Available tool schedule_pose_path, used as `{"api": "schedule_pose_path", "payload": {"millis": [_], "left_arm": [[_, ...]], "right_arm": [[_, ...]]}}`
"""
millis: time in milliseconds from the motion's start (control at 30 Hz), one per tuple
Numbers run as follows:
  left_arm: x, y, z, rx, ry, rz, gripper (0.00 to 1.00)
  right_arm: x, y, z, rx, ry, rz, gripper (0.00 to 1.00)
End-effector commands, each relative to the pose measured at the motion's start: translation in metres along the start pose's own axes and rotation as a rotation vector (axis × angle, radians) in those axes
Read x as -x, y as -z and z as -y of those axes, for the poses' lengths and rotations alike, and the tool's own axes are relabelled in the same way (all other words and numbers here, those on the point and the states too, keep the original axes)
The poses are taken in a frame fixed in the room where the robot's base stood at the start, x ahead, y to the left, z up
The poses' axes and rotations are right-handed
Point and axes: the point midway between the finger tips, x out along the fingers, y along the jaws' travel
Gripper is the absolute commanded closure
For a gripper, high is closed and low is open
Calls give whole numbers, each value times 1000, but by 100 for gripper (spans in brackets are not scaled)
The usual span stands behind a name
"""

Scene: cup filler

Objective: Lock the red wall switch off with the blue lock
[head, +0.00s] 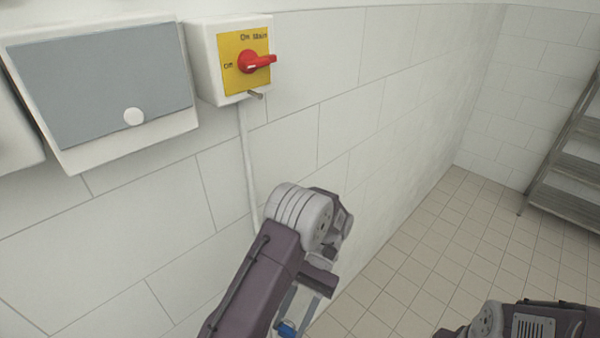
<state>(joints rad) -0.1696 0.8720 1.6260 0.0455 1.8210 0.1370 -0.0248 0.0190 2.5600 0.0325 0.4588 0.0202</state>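The red wall switch (257,62) is a red rotary handle on a yellow plate, in a white box on the wall at the upper left. Its handle points right, towards the "On" side, away from the "Off" label. A small metal peg (255,95) sticks out below the yellow plate. My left gripper (290,318) points down at the bottom middle, well below the switch. A small blue piece, apparently the blue lock (287,329), shows between its fingers, cut by the picture's lower edge. My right arm shows at the lower right, its gripper outside the picture.
A white box with a grey cover (105,85) hangs left of the switch. A pipe (248,165) runs down the wall under the switch. A shelf rack (570,165) stands at the far right. The wall right of the switch and the tiled floor are clear.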

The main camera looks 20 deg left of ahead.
Motion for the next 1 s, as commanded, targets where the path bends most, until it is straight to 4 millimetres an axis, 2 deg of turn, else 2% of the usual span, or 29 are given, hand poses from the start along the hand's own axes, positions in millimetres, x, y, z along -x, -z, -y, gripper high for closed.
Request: {"api": "schedule_pose_path", "payload": {"millis": [33, 167, 300, 433, 567, 700, 833, 900, 1000], "left_arm": [[6, -13, 9, -53, 146, -18, 100], [31, -38, 42, -195, 527, -67, 100], [74, -68, 71, -326, 883, -121, 100], [122, -104, 89, -426, 1155, -171, 100], [179, -154, 98, -513, 1397, -221, 100], [234, -220, 97, -583, 1598, -270, 100], [264, -269, 93, -625, 1702, -290, 100], [272, -285, 92, -638, 1730, -295, 100], [277, -296, 91, -648, 1749, -295, 100]], "right_arm": [[9, 1, 0, 0, 0, 0, 66], [20, 2, 0, 0, 0, 0, 66], [31, 3, 1, 0, 0, 0, 66], [40, 4, 1, 0, 0, 0, 66], [51, 5, 1, 0, 0, 0, 66], [61, 6, 1, 0, 0, 0, 66], [66, 7, 1, 0, 0, 0, 66], [68, 7, 1, 0, 0, 0, 66], [68, 7, 1, 0, 0, 0, 66]]}}
